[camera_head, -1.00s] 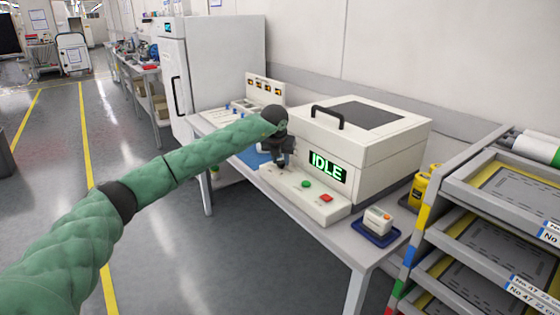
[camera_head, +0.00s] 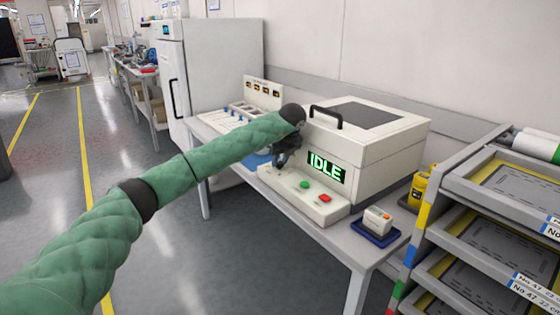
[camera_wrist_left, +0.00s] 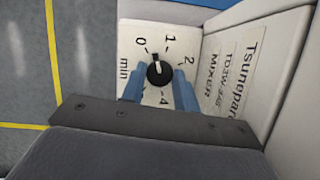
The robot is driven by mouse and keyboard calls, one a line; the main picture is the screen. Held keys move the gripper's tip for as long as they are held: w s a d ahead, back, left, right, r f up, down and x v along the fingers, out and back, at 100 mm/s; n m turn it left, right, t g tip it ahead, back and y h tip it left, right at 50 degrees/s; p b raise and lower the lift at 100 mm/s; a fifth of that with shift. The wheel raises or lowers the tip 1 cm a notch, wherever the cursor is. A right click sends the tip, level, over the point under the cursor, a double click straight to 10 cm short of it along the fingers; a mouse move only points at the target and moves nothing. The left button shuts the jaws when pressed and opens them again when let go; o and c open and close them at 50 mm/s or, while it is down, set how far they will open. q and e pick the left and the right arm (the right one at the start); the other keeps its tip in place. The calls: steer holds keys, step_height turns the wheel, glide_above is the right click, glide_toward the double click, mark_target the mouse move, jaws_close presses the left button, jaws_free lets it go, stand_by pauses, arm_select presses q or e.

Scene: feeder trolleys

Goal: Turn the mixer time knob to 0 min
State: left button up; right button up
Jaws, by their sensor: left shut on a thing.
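The mixer (camera_head: 385,150) is a cream box with a dark lid panel, a black handle and a green IDLE display. In the left wrist view, its black time knob (camera_wrist_left: 160,74) sits on a white dial marked in min. The knob's white pointer lies between 0 and 1. My left gripper (camera_head: 282,160) is at the left end of the mixer's front ledge. Its blue fingers (camera_wrist_left: 159,88) are on both sides of the knob and shut on it. In the head view, my gripper hides the knob. My right gripper is not in view.
A green button (camera_head: 304,185) and a red button (camera_head: 324,197) sit on the ledge right of my gripper. A small device in a blue tray (camera_head: 375,233) stands at the table's front right. A rack (camera_head: 480,230) of grey trays is at the right. The aisle floor is clear.

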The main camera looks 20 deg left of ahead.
arm_select(q)
steer(key=shift+n, duration=0.3)
steer(key=o, duration=1)
steer(key=shift+c, duration=0.2)
steer(key=shift+r, duration=0.1)
steer(key=v, duration=0.7)
steer(key=shift+r, duration=0.25)
steer(key=shift+d, duration=0.15)
